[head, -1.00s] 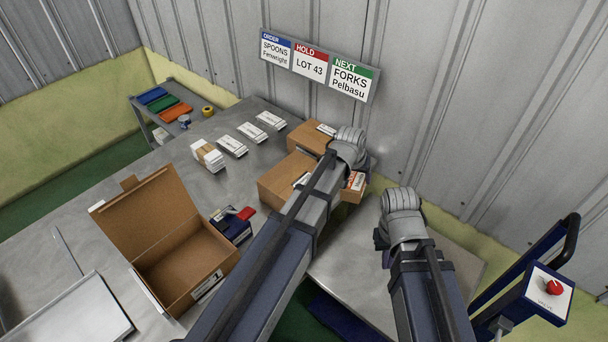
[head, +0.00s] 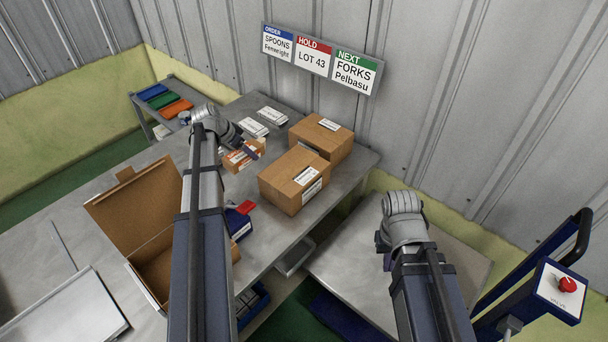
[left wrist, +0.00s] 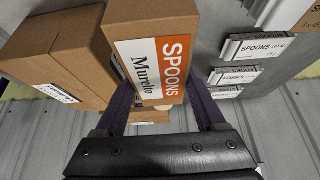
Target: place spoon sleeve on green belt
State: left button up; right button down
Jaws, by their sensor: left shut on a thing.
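Two cardboard boxes (head: 294,180) stand right of the carton. White labelled bundles (head: 272,116) lie behind it. A large open cardboard box (head: 130,205) stands at the left, partly behind my left arm. A red-knobbed valve post (head: 560,288) stands at the far right.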

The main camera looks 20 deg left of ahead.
aim_at(251, 179)
pick_arm(q)
jog(key=shift+f+b, duration=5.15)
jog(key=shift+r, duration=0.15)
jog(key=o, duration=1.5)
